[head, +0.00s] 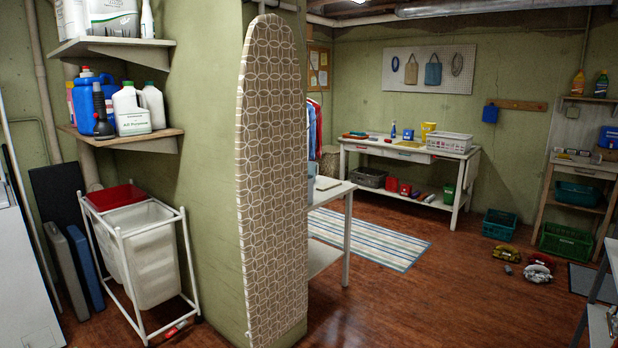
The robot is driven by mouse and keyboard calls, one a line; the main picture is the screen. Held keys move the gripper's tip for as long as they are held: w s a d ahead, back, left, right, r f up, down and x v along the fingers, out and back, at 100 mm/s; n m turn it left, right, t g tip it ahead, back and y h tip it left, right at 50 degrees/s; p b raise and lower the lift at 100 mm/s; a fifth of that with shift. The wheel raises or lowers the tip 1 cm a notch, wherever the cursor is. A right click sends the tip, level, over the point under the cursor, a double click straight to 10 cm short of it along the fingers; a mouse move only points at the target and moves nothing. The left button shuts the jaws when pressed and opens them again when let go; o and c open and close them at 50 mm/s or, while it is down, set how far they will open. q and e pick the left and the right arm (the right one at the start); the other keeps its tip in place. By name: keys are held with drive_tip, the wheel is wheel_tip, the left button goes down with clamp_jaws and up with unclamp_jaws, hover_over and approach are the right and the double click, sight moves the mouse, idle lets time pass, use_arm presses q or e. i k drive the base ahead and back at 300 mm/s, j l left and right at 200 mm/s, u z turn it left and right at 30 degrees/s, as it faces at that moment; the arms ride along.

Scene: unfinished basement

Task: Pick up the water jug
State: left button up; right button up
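I cannot make out a thing that is clearly the water jug. A blue jug-like container (86,90) stands upright on the lower wall shelf at the left, partly hidden by a dark bottle (102,112) in front of it. White jugs with handles and green caps (130,108) stand to its right on the same shelf. I cannot tell whether any of these holds water. Neither of my grippers shows in the head view.
A patterned ironing board (270,180) leans upright on the green pillar and hides part of the room. A wheeled laundry cart (150,255) stands below the shelf (150,140). A white workbench (405,153) stands at the back. Open floor (440,290) lies right of the board.

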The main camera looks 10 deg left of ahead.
sight(312, 165)
drive_tip(key=i+z, duration=0.15)
drive_tip(key=i, duration=0.5)
drive_tip(key=i+j+z, duration=0.2)
drive_tip(key=i, duration=0.45)
drive_tip(key=i+l+z, duration=0.15)
drive_tip(key=i+z, duration=0.25)
drive_tip(key=i, duration=0.5)
drive_tip(key=i+j+z, duration=0.15)
drive_tip(key=i+z, duration=0.25)
drive_tip(key=i, duration=0.5)
drive_tip(key=i+u, duration=0.2)
drive_tip(key=i, duration=0.4)
drive_tip(key=i+l+u, duration=0.15)
drive_tip(key=i, duration=0.45)
drive_tip(key=i+l+u, duration=0.2)
drive_tip(key=i, duration=0.4)
drive_tip(key=i+u, duration=0.45)
drive_tip(key=i, duration=1.5)
drive_tip(key=i+u, duration=0.85)
drive_tip(key=i+l+u, duration=0.25)
drive_tip(key=u, duration=0.15)
drive_tip(key=i+u, duration=0.3)
drive_tip(key=u, duration=0.15)
drive_tip(key=i+u, duration=0.45)
drive_tip(key=i+l+u, duration=0.15)
drive_tip(key=u, duration=0.3)
drive_tip(key=i+l+u, duration=0.25)
drive_tip(key=u, duration=1.6)
drive_tip(key=i+l, duration=0.05)
